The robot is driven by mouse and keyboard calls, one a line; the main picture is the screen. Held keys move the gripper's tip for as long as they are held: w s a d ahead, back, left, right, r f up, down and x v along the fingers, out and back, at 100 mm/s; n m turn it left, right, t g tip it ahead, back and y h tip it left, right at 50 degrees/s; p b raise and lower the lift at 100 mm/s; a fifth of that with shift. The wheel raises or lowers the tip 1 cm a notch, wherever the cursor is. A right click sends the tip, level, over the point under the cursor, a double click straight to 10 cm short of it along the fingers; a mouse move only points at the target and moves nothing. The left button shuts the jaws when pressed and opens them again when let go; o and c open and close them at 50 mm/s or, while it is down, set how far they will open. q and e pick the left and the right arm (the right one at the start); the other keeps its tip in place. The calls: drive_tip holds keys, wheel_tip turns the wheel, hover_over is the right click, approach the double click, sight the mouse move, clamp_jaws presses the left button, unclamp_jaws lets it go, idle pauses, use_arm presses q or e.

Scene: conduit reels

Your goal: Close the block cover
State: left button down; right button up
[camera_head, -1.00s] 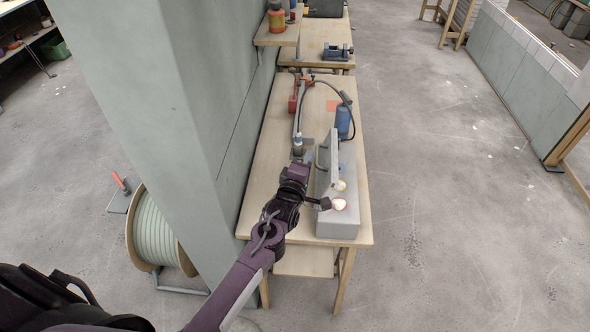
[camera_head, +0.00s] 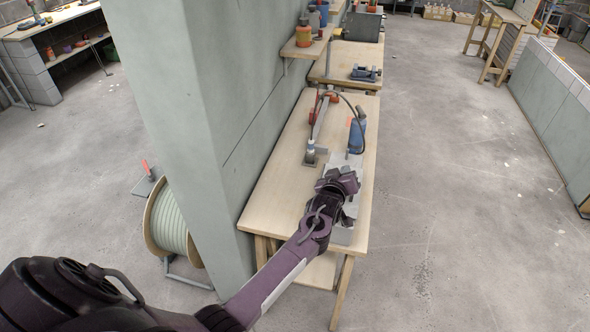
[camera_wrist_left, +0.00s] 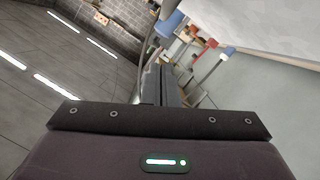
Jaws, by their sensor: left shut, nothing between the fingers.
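The long grey block (camera_head: 341,236) lies along the right side of the wooden workbench. My left gripper (camera_head: 342,184) is over the block and hides most of its middle. A grey surface (camera_head: 345,161) shows just beyond the gripper; I cannot tell how far the cover is tilted or whether it is down. In the left wrist view the dark fingers of my left gripper (camera_wrist_left: 163,80) are together with nothing between them. Contact with the cover is hidden. My right gripper is in neither view.
A blue bottle-like object (camera_head: 357,131) stands behind the block, with a dark hose arching near it. A grey-green pillar (camera_head: 195,130) borders the bench on the left. A cable reel (camera_head: 170,222) stands on the floor. The floor right of the bench is clear.

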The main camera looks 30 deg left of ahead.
use_arm(q)
drive_tip(key=shift+d+f+m, duration=0.3)
drive_tip(key=shift+d+f, duration=0.1)
drive_tip(key=shift+f, duration=0.05)
drive_tip(key=shift+w+d+f+m+b, duration=0.15)
drive_tip(key=shift+d+f+m+b, duration=0.15)
drive_tip(key=shift+b, duration=0.1)
drive_tip(key=shift+w+d+f+m+y+b, duration=0.15)
drive_tip(key=shift+d+f+m+y+b, duration=0.3)
drive_tip(key=shift+d+m+y, duration=0.05)
drive_tip(key=shift+d+f, duration=0.2)
drive_tip(key=shift+f, duration=0.1)
drive_tip(key=shift+d+f+b, duration=0.1)
drive_tip(key=shift+f+b, duration=0.1)
drive_tip(key=shift+b, duration=0.2)
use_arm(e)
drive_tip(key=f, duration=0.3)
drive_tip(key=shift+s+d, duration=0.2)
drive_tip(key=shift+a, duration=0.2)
